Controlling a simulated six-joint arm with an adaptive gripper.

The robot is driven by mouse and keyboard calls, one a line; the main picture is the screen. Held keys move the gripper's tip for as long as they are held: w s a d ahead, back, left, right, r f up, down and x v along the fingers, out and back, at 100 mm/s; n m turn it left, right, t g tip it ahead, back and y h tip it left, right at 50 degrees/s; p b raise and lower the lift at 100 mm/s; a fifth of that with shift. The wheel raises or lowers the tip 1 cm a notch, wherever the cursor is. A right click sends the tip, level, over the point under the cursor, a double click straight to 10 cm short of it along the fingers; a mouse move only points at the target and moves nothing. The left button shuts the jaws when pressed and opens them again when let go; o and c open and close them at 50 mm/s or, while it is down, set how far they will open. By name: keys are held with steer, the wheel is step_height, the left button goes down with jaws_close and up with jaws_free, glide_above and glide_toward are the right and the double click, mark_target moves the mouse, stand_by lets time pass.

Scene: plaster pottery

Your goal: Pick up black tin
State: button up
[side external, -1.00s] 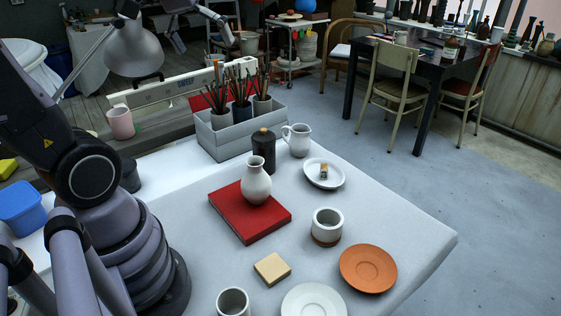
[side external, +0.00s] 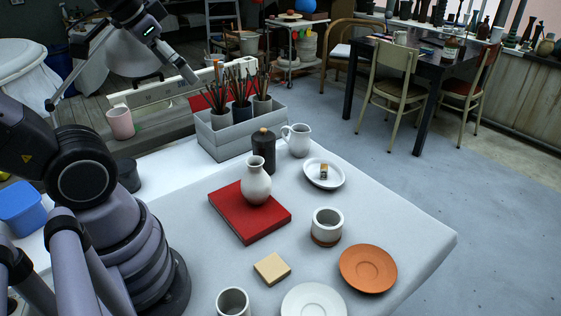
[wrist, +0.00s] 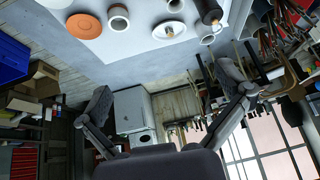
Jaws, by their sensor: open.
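My gripper (side external: 120,88) is in the upper left of the side view, high up and well apart from the tin. Its fingers are spread wide with nothing between them, as the wrist view also shows (wrist: 166,92).
The vase stands on a red book (side external: 232,220). A white jug (side external: 299,141) is close to the tin's right. The grey box (side external: 240,137) holds brush pots. A plate (side external: 337,182), a cup (side external: 327,223) and an orange saucer (side external: 352,285) are nearer the right edge.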

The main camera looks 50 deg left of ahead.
steer(key=w+a+f+m+t+y, duration=0.1)
steer(key=w+a+f+y, duration=0.15)
steer(key=w+a, duration=0.75)
steer(key=m+t+h, duration=0.2)
steer(key=m+t, duration=0.1)
glide_above(254, 144)
steer(key=s, duration=0.2)
step_height(254, 144, down, 15)
step_height(254, 144, down, 7)
steer(key=a+t+h, duration=0.2)
steer(key=s+f+n+t, duration=0.3)
steer(key=s+f+t, duration=0.3)
steer(key=s+f, duration=0.15)
steer(key=w, duration=0.5)
steer(key=w+d, duration=0.1)
steer(key=w, duration=0.1)
steer(key=shift+w+r, duration=0.2)
steer(key=shift+w, duration=0.2)
steer(key=w, duration=0.3)
steer(key=w+d, duration=0.1)
steer(key=shift+w+f, duration=0.15)
steer(key=shift+f, duration=0.2)
steer(key=shift+w, duration=0.5)
steer(key=c, duration=1.3)
